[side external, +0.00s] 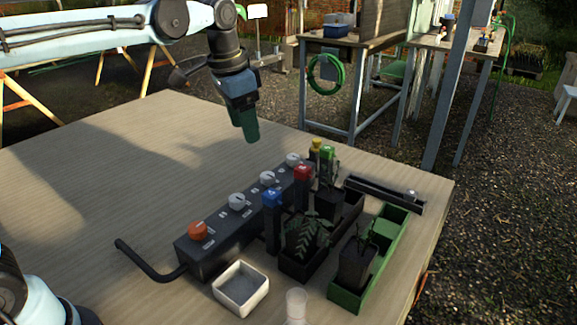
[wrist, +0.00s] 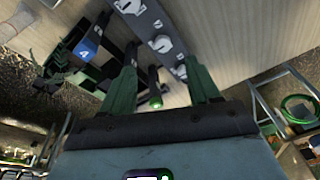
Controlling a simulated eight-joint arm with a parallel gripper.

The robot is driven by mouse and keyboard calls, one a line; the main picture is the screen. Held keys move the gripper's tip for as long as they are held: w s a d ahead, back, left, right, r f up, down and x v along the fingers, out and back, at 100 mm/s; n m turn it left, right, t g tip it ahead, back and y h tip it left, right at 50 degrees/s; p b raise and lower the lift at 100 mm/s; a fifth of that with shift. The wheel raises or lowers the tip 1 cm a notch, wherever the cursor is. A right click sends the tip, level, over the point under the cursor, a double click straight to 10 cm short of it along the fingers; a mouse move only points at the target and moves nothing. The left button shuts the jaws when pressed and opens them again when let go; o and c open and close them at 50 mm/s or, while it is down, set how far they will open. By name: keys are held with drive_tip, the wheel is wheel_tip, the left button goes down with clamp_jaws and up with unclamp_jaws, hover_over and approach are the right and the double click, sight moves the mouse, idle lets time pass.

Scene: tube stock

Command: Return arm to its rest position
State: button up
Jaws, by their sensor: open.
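My gripper (side external: 251,138) hangs above the wooden table (side external: 110,160), behind and above the far end of the dark control box (side external: 212,240), touching nothing. In the wrist view its two green fingers (wrist: 162,88) stand apart with nothing held between them. The control box carries an orange knob (side external: 198,231) and several white knobs (side external: 237,201). My arm reaches in from the upper left in the side external view.
Blue-topped (side external: 271,197) and red-topped (side external: 303,173) posts stand beside the box. A black planter (side external: 305,272) and a green tray (side external: 345,299) with plants are at the right. A white square dish (side external: 241,287) is in front. The table's left part is clear.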

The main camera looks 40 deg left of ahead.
drive_tip(key=s+f+n+t, duration=0.1)
drive_tip(key=s+f, duration=0.1)
drive_tip(key=s, duration=0.3)
drive_tip(key=s+a+f+n+t, duration=0.1)
drive_tip(key=s+f+n+t, duration=0.1)
drive_tip(key=s, duration=0.3)
drive_tip(key=s+f+n+t, duration=0.1)
drive_tip(key=s+f+t, duration=0.1)
drive_tip(key=s+f, duration=0.2)
drive_tip(key=shift+s+a+f+n, duration=0.15)
drive_tip(key=shift+s+a+n, duration=0.2)
drive_tip(key=shift+s+n, duration=0.05)
